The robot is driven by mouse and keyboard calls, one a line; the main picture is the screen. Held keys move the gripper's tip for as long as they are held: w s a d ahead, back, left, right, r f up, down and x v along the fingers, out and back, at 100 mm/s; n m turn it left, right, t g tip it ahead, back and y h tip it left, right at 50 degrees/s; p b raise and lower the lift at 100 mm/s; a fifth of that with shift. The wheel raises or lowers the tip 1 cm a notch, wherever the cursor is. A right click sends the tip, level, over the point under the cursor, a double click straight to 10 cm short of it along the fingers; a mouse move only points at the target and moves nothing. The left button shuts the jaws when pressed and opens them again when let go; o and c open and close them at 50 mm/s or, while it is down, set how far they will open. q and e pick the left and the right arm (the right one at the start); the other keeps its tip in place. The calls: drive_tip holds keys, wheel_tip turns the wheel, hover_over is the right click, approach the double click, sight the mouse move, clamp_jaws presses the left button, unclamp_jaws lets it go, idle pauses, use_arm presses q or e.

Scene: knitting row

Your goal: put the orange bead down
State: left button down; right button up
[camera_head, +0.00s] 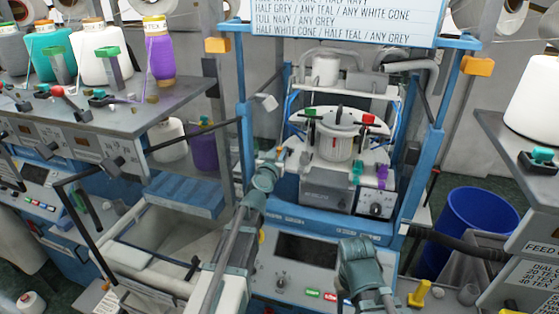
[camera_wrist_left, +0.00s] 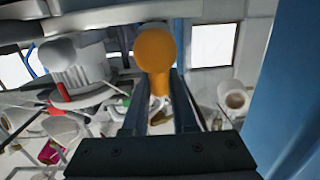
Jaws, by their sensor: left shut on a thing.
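The orange bead (camera_wrist_left: 155,50) is round and bright in the left wrist view. It sits at the tips of the dark fingers of my left gripper (camera_wrist_left: 157,88), which is shut on it. In the head view my left gripper (camera_head: 274,158) is at the left side of the knitting machine (camera_head: 345,185), inside the blue frame. A small orange spot (camera_head: 281,154) shows at its tip. The bead is held in the air, and I cannot tell its height over the machine. My right arm shows at the lower middle, but its fingers do not show.
Blue posts (camera_head: 435,170) flank the machine. A white cylinder (camera_head: 336,138) with red and green parts stands at its centre. A shelf with yarn cones (camera_head: 100,50) is at the left. A blue bin (camera_head: 482,215) stands at the right.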

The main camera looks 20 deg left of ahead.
use_arm(q)
drive_tip(key=shift+f, duration=0.6)
drive_tip(key=shift+r, duration=0.15)
use_arm(e)
drive_tip(key=shift+f, duration=0.4)
use_arm(q)
drive_tip(key=c, duration=0.7)
unclamp_jaws()
use_arm(e)
drive_tip(key=shift+f, duration=0.15)
